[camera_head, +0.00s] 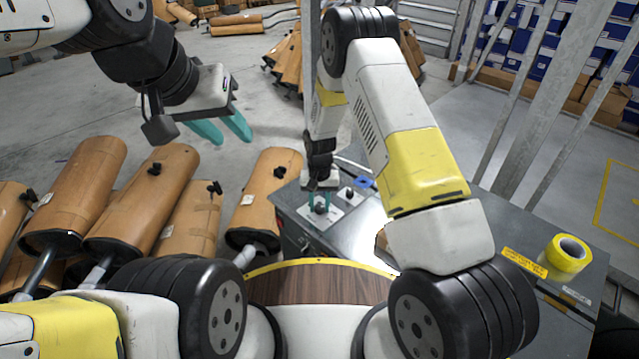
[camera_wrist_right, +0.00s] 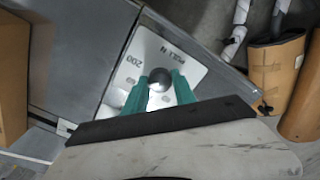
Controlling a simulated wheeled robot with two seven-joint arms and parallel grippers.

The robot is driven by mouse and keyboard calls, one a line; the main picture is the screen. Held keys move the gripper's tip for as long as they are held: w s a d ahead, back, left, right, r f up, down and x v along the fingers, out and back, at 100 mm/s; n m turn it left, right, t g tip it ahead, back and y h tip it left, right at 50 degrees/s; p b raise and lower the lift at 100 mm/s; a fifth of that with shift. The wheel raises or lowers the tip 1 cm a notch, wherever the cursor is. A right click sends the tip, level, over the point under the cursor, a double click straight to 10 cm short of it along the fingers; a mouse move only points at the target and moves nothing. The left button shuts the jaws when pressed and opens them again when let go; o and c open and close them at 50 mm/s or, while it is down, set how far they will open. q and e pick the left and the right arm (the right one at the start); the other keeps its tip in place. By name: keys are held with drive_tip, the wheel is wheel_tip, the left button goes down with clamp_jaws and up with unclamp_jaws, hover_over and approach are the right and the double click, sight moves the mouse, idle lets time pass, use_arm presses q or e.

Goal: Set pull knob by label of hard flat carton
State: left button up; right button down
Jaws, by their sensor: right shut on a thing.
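A round dark pull knob (camera_wrist_right: 160,80) stands on a white label plate (camera_wrist_right: 143,52) marked "PULL N" and "200" in the right wrist view. My right gripper (camera_wrist_right: 163,84) is shut on the knob, with a teal finger on each side of it. In the head view the right gripper (camera_head: 320,205) is low over the plate (camera_head: 339,216) on the grey cabinet. A brown carton (camera_wrist_right: 13,70) shows at the left edge of the right wrist view; its label is not visible. In the head view my arm hides most of it. My left gripper (camera_head: 234,139) is open and empty, raised at upper left.
Brown mufflers (camera_head: 140,190) lie in a row left of the cabinet (camera_head: 480,215). A smaller knob (camera_head: 349,193) and a blue piece (camera_head: 362,183) are close to the right gripper. A yellow tape roll (camera_head: 566,255) sits at the cabinet's right end.

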sight(320, 207)
idle(0.4)
drive_tip(key=c, duration=1)
unclamp_jaws()
drive_tip(key=shift+r, duration=0.1)
wheel_tip(320, 207, up, 8)
drive_tip(key=shift+f, duration=0.2)
